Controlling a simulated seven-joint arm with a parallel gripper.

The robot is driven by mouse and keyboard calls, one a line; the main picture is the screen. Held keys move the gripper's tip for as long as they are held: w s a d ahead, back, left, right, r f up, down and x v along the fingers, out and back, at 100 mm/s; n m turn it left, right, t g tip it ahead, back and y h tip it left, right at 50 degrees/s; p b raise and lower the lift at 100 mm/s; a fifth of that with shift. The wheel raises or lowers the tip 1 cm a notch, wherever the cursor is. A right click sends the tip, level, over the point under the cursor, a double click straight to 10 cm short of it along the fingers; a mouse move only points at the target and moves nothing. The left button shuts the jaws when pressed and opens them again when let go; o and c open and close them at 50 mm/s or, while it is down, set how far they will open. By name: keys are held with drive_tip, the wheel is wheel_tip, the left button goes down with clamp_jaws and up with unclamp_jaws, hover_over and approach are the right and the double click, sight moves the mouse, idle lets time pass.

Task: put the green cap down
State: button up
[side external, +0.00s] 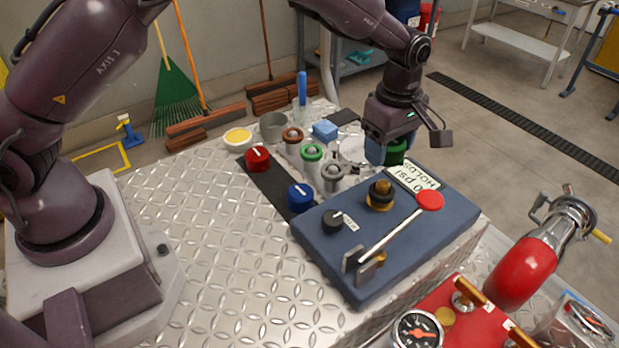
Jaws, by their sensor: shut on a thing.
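My gripper (386,150) is above the far side of the plate table, just behind the blue pump box. It is shut on the green cap (396,153), which shows partly behind a blue fingertip. The cap's underside and any gap below it cannot be made out. A red cap (258,159) and a blue cap (301,197) sit on a dark strip (276,188) to the left. Between them and my gripper stand a brown-ringed post (293,138), a green-ringed post (312,155) and a grey post (333,176).
The blue pump box (390,250) has a red-knobbed lever (395,232) and a sign (412,180). A grey cup (273,126), yellow-topped dish (237,137) and blue block (325,130) stand at the back. The diamond-plate table (225,250) is clear at front left.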

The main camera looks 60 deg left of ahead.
drive_tip(key=s+a+r+n, duration=0.25)
drive_tip(key=s+a, duration=0.55)
drive_tip(key=a, duration=0.4)
drive_tip(key=s+a+f+m, duration=0.1)
drive_tip(key=s+a+f, duration=0.1)
drive_tip(key=s, duration=0.7)
drive_tip(key=s+a+f+m, duration=0.1)
drive_tip(key=s+a+f, duration=0.1)
drive_tip(key=s, duration=0.7)
hover_over(276, 183)
drive_tip(key=shift+m, duration=0.35)
wheel_tip(276, 183, down, 10)
drive_tip(key=shift+d, duration=0.1)
drive_tip(key=shift+f, duration=1.6)
drive_tip(key=shift+f, duration=0.1)
